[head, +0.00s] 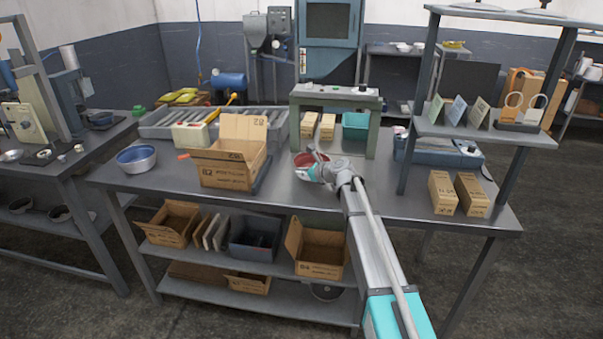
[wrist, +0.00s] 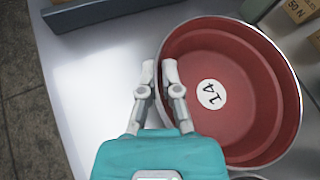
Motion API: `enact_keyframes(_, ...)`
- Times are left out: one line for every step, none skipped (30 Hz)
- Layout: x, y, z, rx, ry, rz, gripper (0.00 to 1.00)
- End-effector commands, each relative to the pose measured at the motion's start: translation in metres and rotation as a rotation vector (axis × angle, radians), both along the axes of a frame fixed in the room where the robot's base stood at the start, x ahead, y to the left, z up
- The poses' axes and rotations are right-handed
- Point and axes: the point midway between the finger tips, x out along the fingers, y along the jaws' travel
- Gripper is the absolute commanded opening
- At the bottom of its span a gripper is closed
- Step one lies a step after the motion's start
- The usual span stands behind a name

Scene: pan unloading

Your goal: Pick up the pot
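The pot is round, red inside with a pale metal rim and a round white label reading "14". In the wrist view the pot (wrist: 245,110) fills the right side. In the head view the pot (head: 303,159) is on the grey workbench, partly hidden by my gripper (head: 316,163). My gripper also shows in the wrist view (wrist: 158,72), with one finger outside the pot's left wall and one inside. The fingers are close together with the rim between them, and look shut on it. The pot looks level; its underside is hidden.
An open cardboard box (head: 228,165) and a blue bowl-like pot (head: 136,158) stand to the left. A green-grey frame (head: 336,100) rises behind, and a shelf rack (head: 484,130) stands right. Two small boxes (head: 443,193) sit at right. Bare bench (head: 270,195) lies in front.

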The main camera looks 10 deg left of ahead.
Motion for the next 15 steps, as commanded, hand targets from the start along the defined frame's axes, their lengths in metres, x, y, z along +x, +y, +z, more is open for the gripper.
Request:
enact_keyframes(0.0,0.0,0.011,0.0,0.0,0.0,0.0)
enact_keyframes(-0.005,-0.002,0.014,0.0,0.0,0.0,0.0)
enact_keyframes(-0.009,-0.003,0.019,0.0,0.0,0.0,0.0)
enact_keyframes(-0.012,-0.004,0.022,0.0,0.0,0.0,0.0)
enact_keyframes(-0.015,-0.005,0.026,0.0,0.0,-0.001,0.0)
enact_keyframes(-0.018,-0.006,0.03,0.0,0.0,-0.001,0.0)
enact_keyframes(-0.021,-0.007,0.034,0.0,0.0,0.0,0.0)
enact_keyframes(-0.024,-0.008,0.038,0.0,0.0,-0.001,0.0)
enact_keyframes(-0.028,-0.009,0.042,0.0,0.0,-0.001,0.0)
enact_keyframes(-0.03,-0.01,0.046,0.0,0.0,-0.001,0.0)
enact_keyframes(-0.033,-0.011,0.049,0.0,0.0,-0.001,0.0)
enact_keyframes(-0.037,-0.012,0.054,0.0,0.0,-0.001,0.0)
enact_keyframes(-0.04,-0.013,0.057,0.0,0.0,-0.001,0.0)
enact_keyframes(-0.042,-0.014,0.061,0.0,0.0,-0.001,0.0)
enact_keyframes(-0.046,-0.015,0.065,0.0,0.0,-0.001,0.0)
